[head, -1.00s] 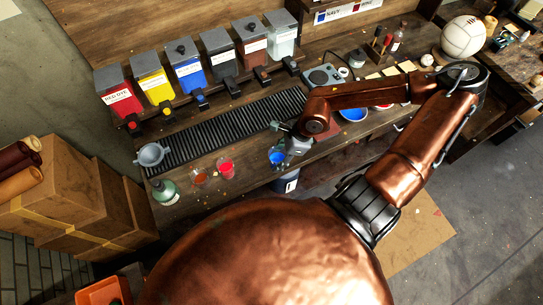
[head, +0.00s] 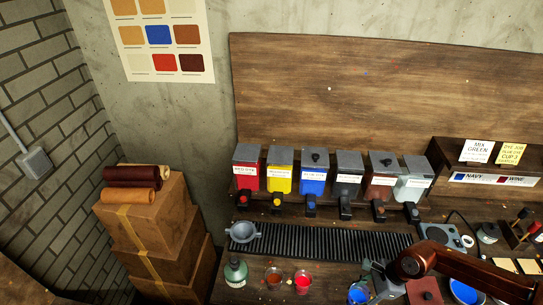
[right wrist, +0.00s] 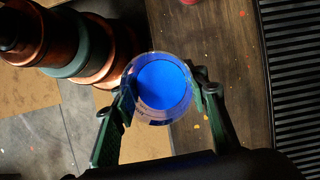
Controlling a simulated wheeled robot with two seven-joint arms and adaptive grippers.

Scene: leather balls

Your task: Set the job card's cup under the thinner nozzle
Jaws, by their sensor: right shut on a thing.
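My right gripper (right wrist: 163,95) is shut around a clear cup of blue liquid (right wrist: 163,84). In the head view this blue cup (head: 358,293) is at the bench's front, right of a red cup (head: 302,282) and a brownish cup (head: 273,277). Several dispensers stand in a row; the rightmost, pale grey-white one (head: 413,184) looks like the thinner, its label too small to read surely. Its nozzle (head: 412,211) points down over the black ribbed grate (head: 330,243). The job card (head: 511,152) is yellow and appears to read "CUP 3". My left gripper is out of view.
A small grey device (head: 446,236) stands right of the grate. The grate beneath the nozzles is clear.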

